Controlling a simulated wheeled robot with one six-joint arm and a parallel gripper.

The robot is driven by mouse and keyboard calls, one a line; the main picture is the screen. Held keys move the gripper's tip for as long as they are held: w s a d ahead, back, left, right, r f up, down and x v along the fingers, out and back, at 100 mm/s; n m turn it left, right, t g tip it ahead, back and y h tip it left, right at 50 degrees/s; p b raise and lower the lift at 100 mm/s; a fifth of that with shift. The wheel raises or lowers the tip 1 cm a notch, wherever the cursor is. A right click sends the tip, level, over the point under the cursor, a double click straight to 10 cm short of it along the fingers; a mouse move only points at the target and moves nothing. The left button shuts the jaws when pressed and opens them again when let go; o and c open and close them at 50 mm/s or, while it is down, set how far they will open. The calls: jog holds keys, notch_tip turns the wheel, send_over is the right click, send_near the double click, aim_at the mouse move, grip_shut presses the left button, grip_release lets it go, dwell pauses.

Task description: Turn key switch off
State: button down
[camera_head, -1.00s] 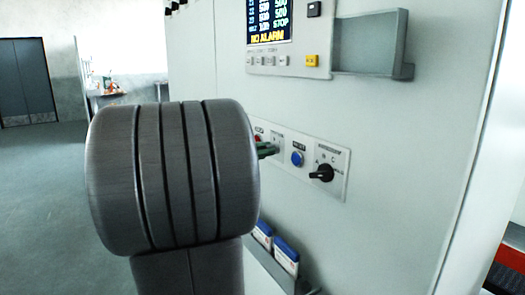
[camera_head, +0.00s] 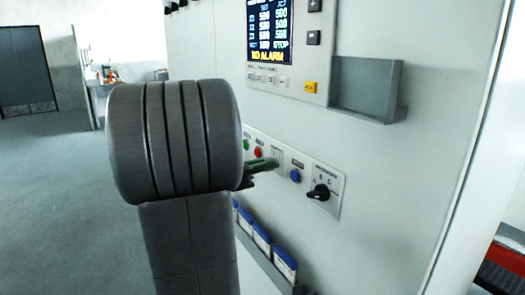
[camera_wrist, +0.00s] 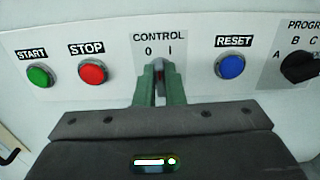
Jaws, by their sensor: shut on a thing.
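In the wrist view my gripper (camera_wrist: 159,88) has its two green fingers at the CONTROL key switch, under the marks 0 and I. The fingers are shut on the key (camera_wrist: 159,73), a thin dark and silver piece between them. Most of the key and its lock is hidden by the fingers, so I cannot tell its exact angle. In the head view my gripper (camera_head: 268,163) reaches the control panel (camera_head: 334,209) from the left, partly hidden behind my arm.
Beside the key switch are the green START button (camera_wrist: 40,75), red STOP button (camera_wrist: 92,71), blue RESET button (camera_wrist: 230,65) and black PROGRAM selector (camera_wrist: 299,67). A display (camera_head: 270,30) reads NO ALARM. A grey holder (camera_head: 365,88) sticks out above; a rack of blue-white boxes (camera_head: 262,237) hangs below.

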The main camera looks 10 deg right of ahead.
jog(key=shift+w+n+p, duration=0.1)
jog(key=shift+n+p, duration=2.7)
jog(key=shift+p, duration=0.45)
jog(key=shift+f, duration=0.1)
jog(key=c, duration=1.5)
grip_release()
jog(key=shift+a, duration=0.1)
jog(key=b+v, duration=0.2)
jog(key=v, duration=1.1)
jog(key=shift+a+b, duration=0.35)
jog(key=shift+d, duration=0.15)
